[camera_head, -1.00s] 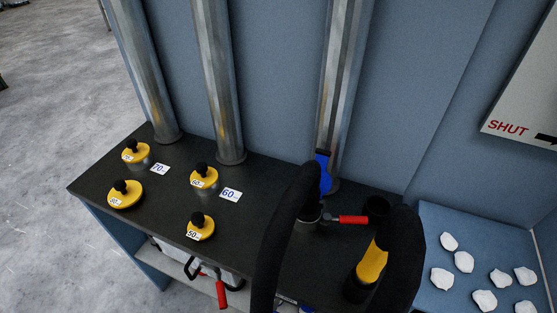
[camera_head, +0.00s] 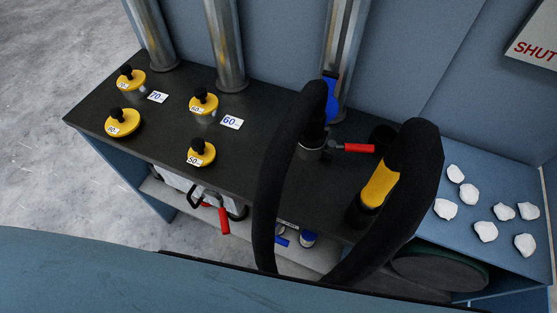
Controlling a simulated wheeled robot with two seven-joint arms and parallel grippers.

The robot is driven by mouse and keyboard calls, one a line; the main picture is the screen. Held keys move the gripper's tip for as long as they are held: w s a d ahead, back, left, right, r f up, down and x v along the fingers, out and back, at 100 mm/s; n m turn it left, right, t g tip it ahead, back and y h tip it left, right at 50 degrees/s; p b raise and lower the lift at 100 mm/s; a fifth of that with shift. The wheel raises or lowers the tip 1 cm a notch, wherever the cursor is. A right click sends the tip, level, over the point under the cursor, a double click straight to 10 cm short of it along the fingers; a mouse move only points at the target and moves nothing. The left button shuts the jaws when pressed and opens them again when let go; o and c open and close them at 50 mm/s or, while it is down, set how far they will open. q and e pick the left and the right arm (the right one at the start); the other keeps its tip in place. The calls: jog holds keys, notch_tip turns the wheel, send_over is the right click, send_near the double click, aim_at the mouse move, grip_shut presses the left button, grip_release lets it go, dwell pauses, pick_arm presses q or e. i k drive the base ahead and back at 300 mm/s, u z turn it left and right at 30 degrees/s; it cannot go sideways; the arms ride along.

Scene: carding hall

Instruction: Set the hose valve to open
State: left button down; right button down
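The hose valve (camera_head: 312,147) stands on the dark bench top in front of the rightmost metal pipe. Its red lever (camera_head: 358,148) points to the right in the picture, roughly level. A sign reading SHUT (camera_head: 533,48) is on the wall at the upper right, cut off by the frame.
Several yellow discs with black knobs (camera_head: 124,122) stand on the bench (camera_head: 160,135) at left, with labels 70 and 60. A lower shelf holds a pale box and a red-handled item (camera_head: 223,220). White lumps (camera_head: 485,231) lie on a blue surface at right.

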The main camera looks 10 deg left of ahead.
aim_at(278, 240)
jog(key=k, duration=1.15)
jog(key=u, duration=0.4)
jog(key=i, duration=0.7)
jog(key=z, duration=2.6)
jog(key=k, duration=1.3)
jog(key=u, duration=2.25)
